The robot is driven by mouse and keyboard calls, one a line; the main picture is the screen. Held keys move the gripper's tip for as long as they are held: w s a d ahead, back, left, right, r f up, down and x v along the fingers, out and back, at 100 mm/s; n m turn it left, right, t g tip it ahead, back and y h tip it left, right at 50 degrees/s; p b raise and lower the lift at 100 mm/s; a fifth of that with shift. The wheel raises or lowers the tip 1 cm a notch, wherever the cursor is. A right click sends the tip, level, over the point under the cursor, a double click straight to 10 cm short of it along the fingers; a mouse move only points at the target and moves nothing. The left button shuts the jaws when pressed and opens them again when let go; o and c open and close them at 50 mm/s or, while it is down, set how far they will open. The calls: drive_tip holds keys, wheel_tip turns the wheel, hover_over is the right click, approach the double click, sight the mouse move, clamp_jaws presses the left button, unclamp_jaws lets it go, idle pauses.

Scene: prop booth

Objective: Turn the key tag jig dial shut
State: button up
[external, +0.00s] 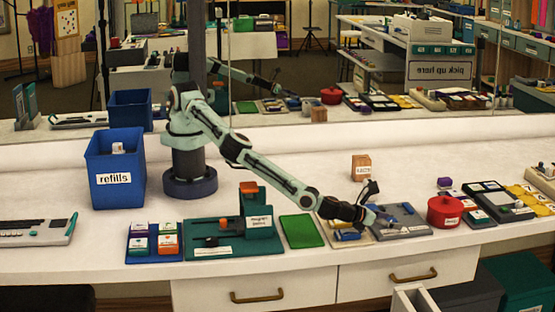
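My gripper (382,217) is low over the bench, right of the green mat, between two small boards. A beige board (366,239) with a blue part (348,235) on it lies just below and left of the gripper. A grey board (407,221) with a light label at its front edge lies just right of it. I cannot tell which board is the key tag jig, and no dial can be made out. My gripper partly covers both boards. Its fingers are too small and dark to tell whether they are open or touching anything.
A red lidded pot (444,213) stands right of the grey board. A small wooden block (361,167) stands behind the gripper. The green mat (301,231) and a teal fixture (232,246) lie left. A blue refills bin (115,170) stands far left. A mirror behind reflects the bench.

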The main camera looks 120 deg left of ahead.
drive_tip(key=shift+s, duration=0.1)
drive_tip(key=v, duration=1.2)
drive_tip(key=shift+w+d+m+t, duration=0.2)
drive_tip(key=shift+w+m, duration=0.15)
drive_tip(key=shift+w, duration=0.15)
drive_tip(key=shift+w+d+m+t, duration=0.25)
drive_tip(key=shift+w+m, duration=0.1)
drive_tip(key=shift+w, duration=0.15)
drive_tip(key=shift+n+g, duration=0.55)
drive_tip(key=shift+n, duration=0.15)
drive_tip(key=a, duration=0.1)
drive_tip(key=a+f, duration=0.1)
drive_tip(key=a, duration=0.1)
drive_tip(key=a+f, duration=0.1)
drive_tip(key=a, duration=0.1)
drive_tip(key=shift+w+a+f, duration=0.2)
drive_tip(key=shift+w+f, duration=0.05)
drive_tip(key=shift+w, duration=0.05)
drive_tip(key=x, duration=0.5)
drive_tip(key=shift+w+a+f, duration=0.15)
drive_tip(key=shift+a, duration=0.1)
